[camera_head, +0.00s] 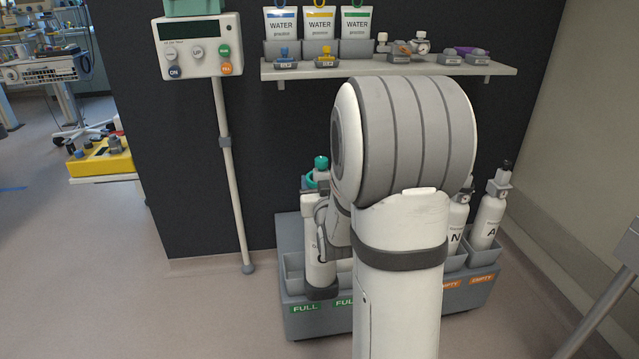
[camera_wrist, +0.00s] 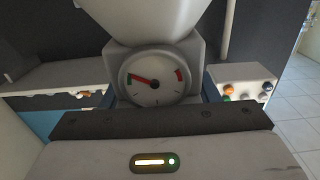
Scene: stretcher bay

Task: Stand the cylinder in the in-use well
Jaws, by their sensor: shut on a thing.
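In the wrist view, which is upside down, my gripper (camera_wrist: 160,100) is shut on a cylinder (camera_wrist: 145,12) at its grey valve body. The cylinder's pale shoulder fills the top of that picture. A round gauge (camera_wrist: 155,78) with red marks faces the camera. In the head view my arm hides most of the gripper. A teal knob (camera_head: 320,163) shows left of the arm, above the rack; I cannot tell whether it belongs to the held cylinder. No well marked in-use is readable; my arm covers the rack's middle.
The grey rack (camera_head: 300,322) has FULL labels on the left and EMPTY labels on the right. A shelf (camera_head: 500,70) with water pouches and a control panel (camera_head: 200,48) on a pole stand behind.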

